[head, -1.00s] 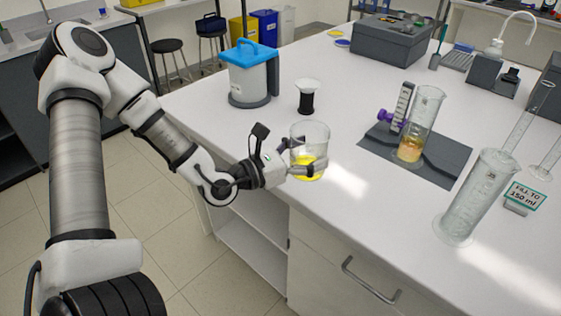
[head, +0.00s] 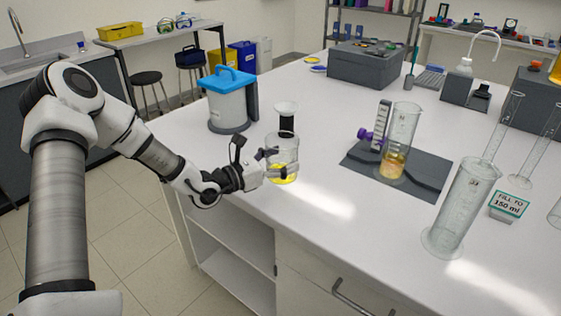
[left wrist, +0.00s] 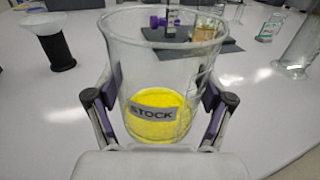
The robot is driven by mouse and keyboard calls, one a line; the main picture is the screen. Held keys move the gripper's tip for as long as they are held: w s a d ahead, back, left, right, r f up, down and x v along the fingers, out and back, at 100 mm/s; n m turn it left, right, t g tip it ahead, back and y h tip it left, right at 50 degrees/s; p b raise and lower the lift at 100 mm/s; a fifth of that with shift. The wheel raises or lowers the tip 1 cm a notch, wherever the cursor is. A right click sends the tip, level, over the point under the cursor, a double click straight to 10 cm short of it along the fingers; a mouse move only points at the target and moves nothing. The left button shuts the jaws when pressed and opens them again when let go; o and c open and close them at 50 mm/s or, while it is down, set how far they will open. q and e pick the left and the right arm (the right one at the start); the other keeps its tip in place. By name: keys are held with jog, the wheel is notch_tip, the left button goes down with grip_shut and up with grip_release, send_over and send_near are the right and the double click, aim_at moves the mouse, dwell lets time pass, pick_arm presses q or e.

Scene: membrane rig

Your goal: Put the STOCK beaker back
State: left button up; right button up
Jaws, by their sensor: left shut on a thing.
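The STOCK beaker (head: 284,147) is clear glass with yellow liquid low in it and stands upright in my left gripper (head: 281,164), near the front left edge of the white bench. In the left wrist view the beaker (left wrist: 158,72) fills the middle, its grey STOCK label facing my wrist. The two fingers close on it from either side. I cannot tell whether its base touches the bench. My right gripper is not in view.
A white funnel on a black stand (head: 287,119) is just behind the beaker. A blue-lidded container (head: 229,103) stands back left. To the right, a grey mat (head: 424,185) carries a cylinder with amber liquid (head: 400,145). A tall empty cylinder (head: 462,210) stands near a FILL TO 150 ml sign (head: 508,206).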

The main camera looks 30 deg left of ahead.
pick_arm(q)
jog(key=w+a, duration=0.2)
jog(key=w, duration=0.1)
jog(key=shift+a+f, duration=0.1)
jog(key=shift+w+a+f, duration=0.2)
notch_tip(320, 180, down, 2)
jog(key=shift+f+p, duration=0.25)
jog(key=shift+p, duration=0.1)
jog(key=shift+f, duration=0.45)
jog(key=shift+s+f, duration=0.1)
jog(key=o, duration=1.3)
jog(key=shift+o, duration=0.2)
